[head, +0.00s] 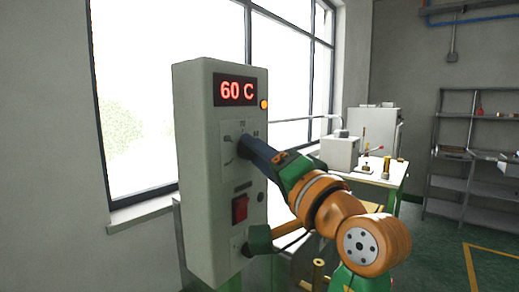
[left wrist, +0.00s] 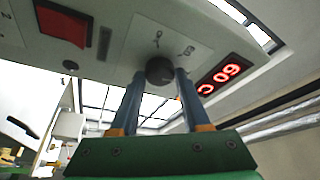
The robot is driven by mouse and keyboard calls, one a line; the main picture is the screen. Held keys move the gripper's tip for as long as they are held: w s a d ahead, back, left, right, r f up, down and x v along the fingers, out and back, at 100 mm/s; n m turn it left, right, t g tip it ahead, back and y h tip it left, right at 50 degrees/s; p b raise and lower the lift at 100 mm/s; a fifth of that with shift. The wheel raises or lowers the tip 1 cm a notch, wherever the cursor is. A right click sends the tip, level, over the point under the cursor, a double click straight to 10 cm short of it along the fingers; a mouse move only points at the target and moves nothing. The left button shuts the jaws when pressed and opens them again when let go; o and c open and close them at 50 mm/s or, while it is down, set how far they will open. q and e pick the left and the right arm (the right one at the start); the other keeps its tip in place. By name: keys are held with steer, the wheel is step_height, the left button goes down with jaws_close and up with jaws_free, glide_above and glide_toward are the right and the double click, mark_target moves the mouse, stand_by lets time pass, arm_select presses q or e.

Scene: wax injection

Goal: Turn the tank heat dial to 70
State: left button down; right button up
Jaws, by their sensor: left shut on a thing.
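The tank heat dial, a small dark round knob (left wrist: 159,70), sits on a white scale plate on the front of the pale machine cabinet (head: 204,100). My left gripper (head: 247,148) reaches the dial from the right in the head view and hides most of it. In the left wrist view its two dark blue fingers (left wrist: 165,80) stand on either side of the knob, shut on it. The red readout (head: 236,90) shows 60 C; it also appears upside down in the left wrist view (left wrist: 219,79). The knob's pointer is hard to make out.
An orange light (head: 264,104) is beside the readout. A red switch (head: 240,209) is below the dial. A table with a grey box (head: 340,152) and shelves (head: 470,150) stand behind.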

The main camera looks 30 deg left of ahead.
arm_select(q)
steer(key=shift+r+m+h+p, duration=0.15)
steer(key=shift+m+h+p, duration=0.2)
steer(key=shift+m, duration=0.65)
steer(key=c, duration=0.6)
jaws_free()
steer(key=shift+o, duration=1.1)
steer(key=shift+a, duration=0.1)
steer(key=shift+s, duration=0.1)
steer(key=b+v, duration=0.2)
steer(key=v, duration=0.5)
